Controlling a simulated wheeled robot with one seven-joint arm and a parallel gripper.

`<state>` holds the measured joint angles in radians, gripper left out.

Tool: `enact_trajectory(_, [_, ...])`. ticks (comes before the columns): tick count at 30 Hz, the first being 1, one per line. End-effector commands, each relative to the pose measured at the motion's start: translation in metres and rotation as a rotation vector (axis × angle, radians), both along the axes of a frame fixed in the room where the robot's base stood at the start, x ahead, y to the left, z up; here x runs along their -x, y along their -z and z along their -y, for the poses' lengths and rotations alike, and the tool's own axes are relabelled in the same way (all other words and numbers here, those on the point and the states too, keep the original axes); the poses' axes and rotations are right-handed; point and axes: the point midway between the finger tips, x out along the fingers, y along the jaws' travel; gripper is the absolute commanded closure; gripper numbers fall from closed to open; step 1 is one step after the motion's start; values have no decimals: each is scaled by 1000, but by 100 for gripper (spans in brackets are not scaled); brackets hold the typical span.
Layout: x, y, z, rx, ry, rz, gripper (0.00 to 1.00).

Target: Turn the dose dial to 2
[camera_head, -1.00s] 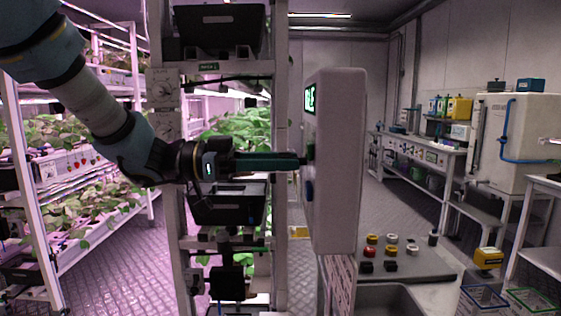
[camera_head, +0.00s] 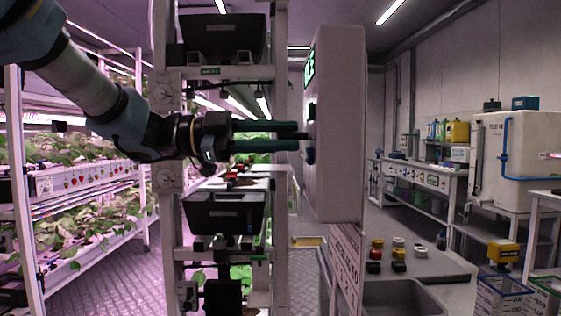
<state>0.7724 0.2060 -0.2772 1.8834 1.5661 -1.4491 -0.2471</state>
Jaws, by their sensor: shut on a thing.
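A pale upright control box (camera_head: 340,125) stands right of centre, its control face turned left and seen nearly edge-on. A lit green display (camera_head: 309,68) is near the top of that face, too oblique to read. My gripper (camera_head: 303,136) reaches in from the left, its two teal fingers one above the other, with tips at the face. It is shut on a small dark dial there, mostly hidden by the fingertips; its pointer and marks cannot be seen.
A metal rack with black bins (camera_head: 222,213) stands behind my gripper. Plant shelves (camera_head: 80,190) fill the left. A bench (camera_head: 430,266) with several coloured buttons and a sink (camera_head: 400,298) lies below right. The floor between is open.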

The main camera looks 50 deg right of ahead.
Motion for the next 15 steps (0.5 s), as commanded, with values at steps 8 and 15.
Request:
enact_trajectory(8, [1, 8, -1, 215, 1, 157, 100])
enact_trajectory(15, [1, 9, -1, 398, 1, 293, 100])
